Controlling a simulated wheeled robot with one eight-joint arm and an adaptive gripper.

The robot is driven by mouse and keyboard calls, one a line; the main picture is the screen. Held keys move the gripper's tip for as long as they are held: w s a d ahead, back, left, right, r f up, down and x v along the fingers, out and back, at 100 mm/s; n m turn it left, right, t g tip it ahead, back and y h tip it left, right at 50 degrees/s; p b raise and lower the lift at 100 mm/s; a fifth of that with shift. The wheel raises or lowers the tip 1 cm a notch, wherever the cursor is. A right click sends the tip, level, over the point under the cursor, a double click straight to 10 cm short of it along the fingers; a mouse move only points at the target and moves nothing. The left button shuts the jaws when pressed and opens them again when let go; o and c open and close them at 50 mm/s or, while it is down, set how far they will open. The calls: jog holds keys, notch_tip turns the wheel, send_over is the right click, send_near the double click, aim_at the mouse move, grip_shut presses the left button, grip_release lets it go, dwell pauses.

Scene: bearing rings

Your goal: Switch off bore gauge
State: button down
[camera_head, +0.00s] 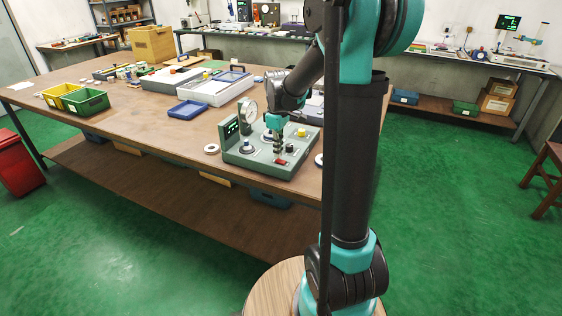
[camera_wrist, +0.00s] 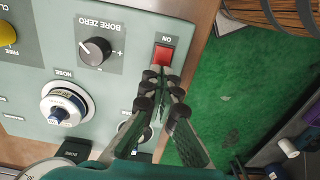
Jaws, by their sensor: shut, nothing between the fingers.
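The bore gauge (camera_head: 262,160) is a grey-green box with a dial and a small green display, near the front edge of the wooden table. In the wrist view its panel (camera_wrist: 60,87) shows a red switch (camera_wrist: 165,54) labelled ON, a black BORE ZERO knob (camera_wrist: 95,50) and a round NOSE fitting (camera_wrist: 66,107). My gripper (camera_wrist: 160,82) is shut and empty, its tips just below the red switch in the picture. I cannot tell whether they touch the panel. The red switch also shows in the head view (camera_head: 281,162), just below my gripper (camera_head: 277,146).
White rings (camera_head: 211,149) lie on the table beside the gauge. A blue tray (camera_head: 188,109), a light grey case (camera_head: 218,90) and yellow and green bins (camera_head: 86,101) stand farther left. The table edge and green floor lie close beside the switch.

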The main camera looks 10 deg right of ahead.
aim_at(278, 160)
jog(key=shift+f, duration=0.9)
dwell(0.4)
jog(key=shift+r, duration=3.55)
